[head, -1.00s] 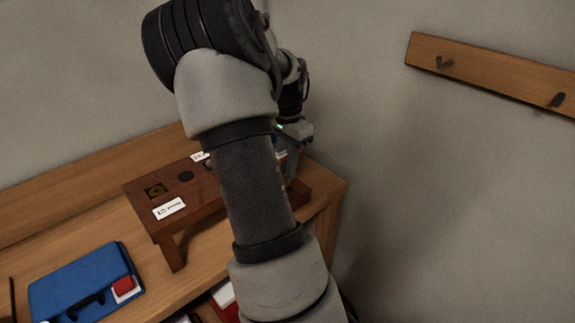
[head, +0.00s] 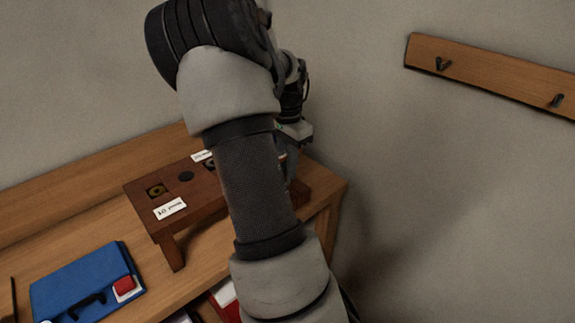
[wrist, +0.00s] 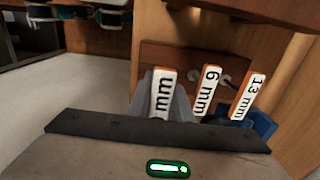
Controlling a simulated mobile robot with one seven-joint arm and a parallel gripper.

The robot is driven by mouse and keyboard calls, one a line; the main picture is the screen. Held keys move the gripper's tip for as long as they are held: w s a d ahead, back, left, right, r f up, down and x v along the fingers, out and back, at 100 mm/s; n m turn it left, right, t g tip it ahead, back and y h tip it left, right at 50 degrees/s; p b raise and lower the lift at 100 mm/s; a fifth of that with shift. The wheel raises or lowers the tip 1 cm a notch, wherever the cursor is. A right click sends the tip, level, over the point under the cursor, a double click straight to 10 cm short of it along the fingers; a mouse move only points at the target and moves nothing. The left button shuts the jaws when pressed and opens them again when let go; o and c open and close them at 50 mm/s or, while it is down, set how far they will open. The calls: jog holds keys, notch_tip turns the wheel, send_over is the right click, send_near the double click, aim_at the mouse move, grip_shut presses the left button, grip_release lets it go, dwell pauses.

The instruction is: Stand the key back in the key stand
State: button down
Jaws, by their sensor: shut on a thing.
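In the wrist view, my gripper (wrist: 167,88) has its grey fingers close around an upright tagged piece (wrist: 162,100), which I take to be the key. Its white, orange-edged tag reads "mm", with the number not visible. To its right are two similar tags, "6 mm" (wrist: 208,90) and "13 mm" (wrist: 249,95). The dark-brown wooden key stand (head: 190,200) is on the bench in the head view, with round sockets and white labels on top. Whether the key touches the stand cannot be told.
The wooden bench (head: 100,222) runs along a grey wall. A wooden hook rail (head: 500,75) is on the wall at upper right. A blue thing (wrist: 262,126) shows beside the tags.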

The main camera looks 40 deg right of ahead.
jog(key=shift+f+b, duration=1.45)
jog(key=shift+f, duration=0.95)
jog(key=c, duration=1.5)
grip_release()
jog(key=shift+c, duration=0.2)
notch_tip(320, 180, up, 18)
jog(key=p, duration=0.3)
jog(key=shift+f, duration=0.25)
